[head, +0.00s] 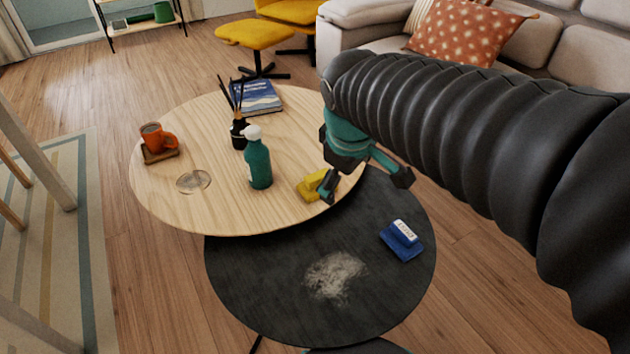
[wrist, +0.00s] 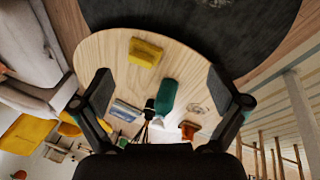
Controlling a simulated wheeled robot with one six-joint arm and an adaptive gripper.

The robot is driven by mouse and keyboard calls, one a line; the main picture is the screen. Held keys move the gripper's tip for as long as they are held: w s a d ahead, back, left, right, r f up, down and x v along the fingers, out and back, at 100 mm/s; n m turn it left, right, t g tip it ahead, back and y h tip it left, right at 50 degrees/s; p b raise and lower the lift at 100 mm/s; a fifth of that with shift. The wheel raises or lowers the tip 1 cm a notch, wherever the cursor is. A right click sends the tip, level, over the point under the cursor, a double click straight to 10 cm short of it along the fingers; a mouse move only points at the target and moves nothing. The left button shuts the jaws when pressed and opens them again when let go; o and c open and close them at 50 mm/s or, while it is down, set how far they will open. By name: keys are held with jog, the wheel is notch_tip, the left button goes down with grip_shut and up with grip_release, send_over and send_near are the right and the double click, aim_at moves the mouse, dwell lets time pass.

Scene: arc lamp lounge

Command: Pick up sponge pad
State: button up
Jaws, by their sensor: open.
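The sponge pad (head: 312,184) is a yellow block lying on the light wooden round table (head: 210,120), near its front right edge. In the wrist view the yellow sponge pad (wrist: 145,52) lies near the table's edge, beyond and between the open fingers. My gripper (head: 364,186) hangs just right of the sponge in the head view, with one finger partly in front of it. My gripper (wrist: 162,92) is open, with nothing between its fingers. I cannot tell its exact height above the table.

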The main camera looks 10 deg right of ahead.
jog(key=w+a+f+n+g+h, duration=0.1)
jog(key=w+a+f+n+h, duration=0.15)
jog(key=w+n, duration=0.65)
jog(key=n+g, duration=0.1)
jog(key=n, duration=0.4)
send_near(317, 175)
jog(key=shift+h, duration=0.25)
jog(key=b+x, duration=0.1)
jog(key=x, duration=1.2)
jog(key=shift+a+f, duration=0.1)
jog(key=shift+a, duration=0.1)
jog(key=shift+c, duration=0.3)
jog(key=c, duration=1.2)
